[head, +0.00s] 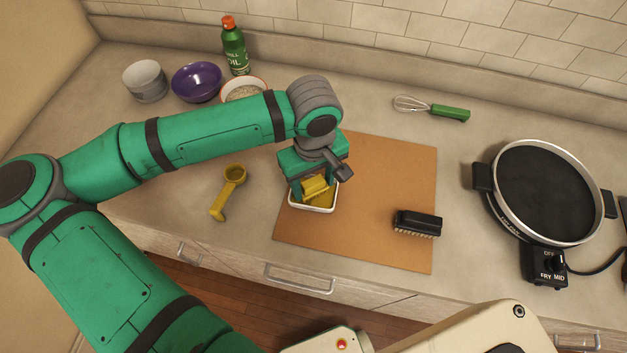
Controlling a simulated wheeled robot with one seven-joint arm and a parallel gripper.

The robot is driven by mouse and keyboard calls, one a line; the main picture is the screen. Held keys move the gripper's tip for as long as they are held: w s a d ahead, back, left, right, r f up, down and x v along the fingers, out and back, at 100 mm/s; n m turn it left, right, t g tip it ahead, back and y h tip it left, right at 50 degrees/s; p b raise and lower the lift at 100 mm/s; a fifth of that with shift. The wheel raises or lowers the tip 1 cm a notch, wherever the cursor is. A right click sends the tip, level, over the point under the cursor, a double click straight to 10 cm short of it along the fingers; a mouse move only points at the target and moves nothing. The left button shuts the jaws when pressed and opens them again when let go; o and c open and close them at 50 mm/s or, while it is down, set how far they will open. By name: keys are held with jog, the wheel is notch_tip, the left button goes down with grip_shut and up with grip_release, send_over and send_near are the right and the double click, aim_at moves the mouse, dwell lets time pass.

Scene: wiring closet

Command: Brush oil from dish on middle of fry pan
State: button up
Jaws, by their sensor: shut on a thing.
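The oil dish (316,209) is a small white rectangular dish with yellow oil, on the left edge of the tan board. My gripper (315,190) points down over it, its fingers at the dish. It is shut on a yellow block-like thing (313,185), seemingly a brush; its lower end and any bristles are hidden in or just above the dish. The fry pan (548,190) is a round, black electric pan with a pale rim, apart from the gripper at the right of the counter. Its middle is bare and dark.
A black bristle brush (417,223) lies on the board (385,170). A yellow scoop (229,190) lies left of the dish. A control box (545,265) fronts the pan.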

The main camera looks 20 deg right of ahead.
aim_at(314, 182)
dwell(0.4)
jog(key=shift+r, duration=3.55)
